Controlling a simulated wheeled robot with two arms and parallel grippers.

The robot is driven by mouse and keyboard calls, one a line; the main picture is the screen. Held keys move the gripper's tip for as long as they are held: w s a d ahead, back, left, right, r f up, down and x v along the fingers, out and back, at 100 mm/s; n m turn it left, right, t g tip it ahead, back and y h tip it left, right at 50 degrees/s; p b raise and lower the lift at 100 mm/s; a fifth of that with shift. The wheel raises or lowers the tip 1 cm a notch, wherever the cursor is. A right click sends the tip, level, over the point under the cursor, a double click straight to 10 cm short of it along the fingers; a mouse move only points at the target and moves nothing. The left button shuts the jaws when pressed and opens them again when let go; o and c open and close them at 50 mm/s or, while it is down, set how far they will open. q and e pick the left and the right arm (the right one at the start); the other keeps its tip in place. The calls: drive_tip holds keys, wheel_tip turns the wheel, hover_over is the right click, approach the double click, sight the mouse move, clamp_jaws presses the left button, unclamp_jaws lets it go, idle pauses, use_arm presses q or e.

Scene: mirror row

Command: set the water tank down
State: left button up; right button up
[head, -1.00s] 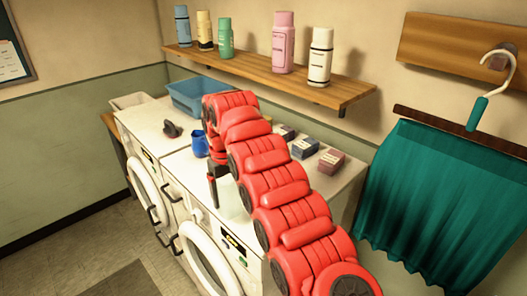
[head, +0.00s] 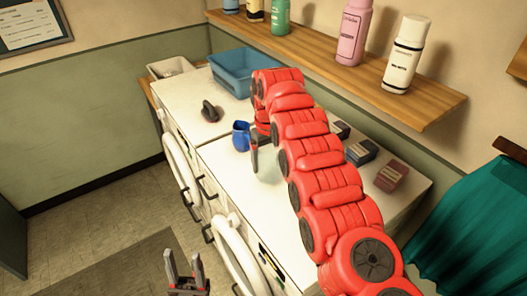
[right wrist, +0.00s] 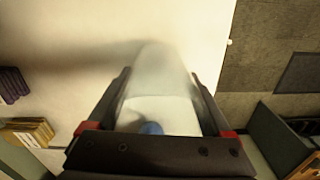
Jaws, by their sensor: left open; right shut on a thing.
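The water tank (right wrist: 155,75) is a pale, see-through container with a blue spot near its close end, seen between the fingers in the right wrist view. My right gripper (head: 258,150) is shut on it. In the head view the tank (head: 268,168) is a faint pale shape beside the gripper, partly hidden by my red right arm, over the white machine top (head: 222,155). I cannot tell whether it touches that top. My left gripper (head: 185,272) is open and empty, low in front of the machines.
A blue mug (head: 241,136) stands close left of my right gripper. A dark object (head: 210,111) and a blue basin (head: 243,72) are further back. Small boxes (head: 361,151) stand right of my arm. A wooden shelf (head: 420,97) with bottles runs above.

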sight(267, 169)
drive_tip(key=shift+r, duration=0.3)
wheel_tip(267, 169, down, 4)
drive_tip(key=shift+r+p, duration=0.2)
drive_tip(key=shift+p, duration=0.7)
drive_tip(key=shift+f, duration=0.1)
drive_tip(key=shift+f+b, duration=0.15)
drive_tip(key=shift+b, duration=0.15)
drive_tip(key=o, duration=1.2)
drive_tip(key=shift+o, duration=0.2)
